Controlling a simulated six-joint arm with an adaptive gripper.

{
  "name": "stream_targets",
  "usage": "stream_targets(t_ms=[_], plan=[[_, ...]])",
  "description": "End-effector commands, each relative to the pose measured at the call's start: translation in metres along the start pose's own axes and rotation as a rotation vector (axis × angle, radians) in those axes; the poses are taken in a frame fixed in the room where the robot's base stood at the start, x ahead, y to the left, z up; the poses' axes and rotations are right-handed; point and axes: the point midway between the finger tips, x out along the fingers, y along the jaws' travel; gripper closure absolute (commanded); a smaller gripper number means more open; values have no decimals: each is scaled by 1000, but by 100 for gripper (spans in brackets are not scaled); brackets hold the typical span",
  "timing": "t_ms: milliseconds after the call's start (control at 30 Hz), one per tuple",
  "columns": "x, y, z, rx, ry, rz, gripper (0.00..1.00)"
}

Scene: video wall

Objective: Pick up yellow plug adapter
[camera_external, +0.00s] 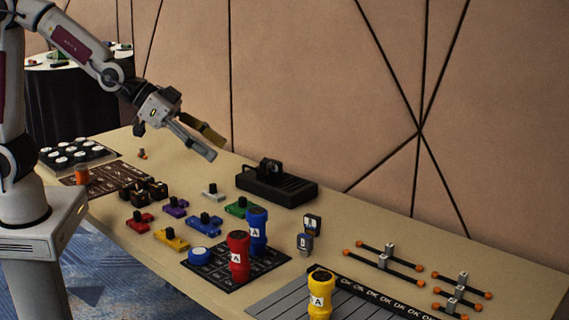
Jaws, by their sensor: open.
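A small yellow piece with a black knob on top (171,239) lies near the front edge of the table, and it looks like the yellow plug adapter. My gripper (214,147) is open and empty, high above the back part of the table. It is up and to the right of the yellow piece in the picture, well apart from it. Nothing hides the yellow piece.
Similar red (140,222), purple (175,207), blue (204,224) and green (241,207) pieces lie close around. A red cylinder (238,257), a blue cylinder (257,230) and a yellow cylinder (320,293) stand to the right. A black device (277,185) sits at the back.

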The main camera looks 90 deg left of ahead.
Motion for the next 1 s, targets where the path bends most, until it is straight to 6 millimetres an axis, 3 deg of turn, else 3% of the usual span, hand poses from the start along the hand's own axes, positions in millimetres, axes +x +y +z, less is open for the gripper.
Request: stream_targets(t_ms=[500,1000], plan=[[105,32,-17,12,157,23,41],[192,64,-2,26,312,34,41]])
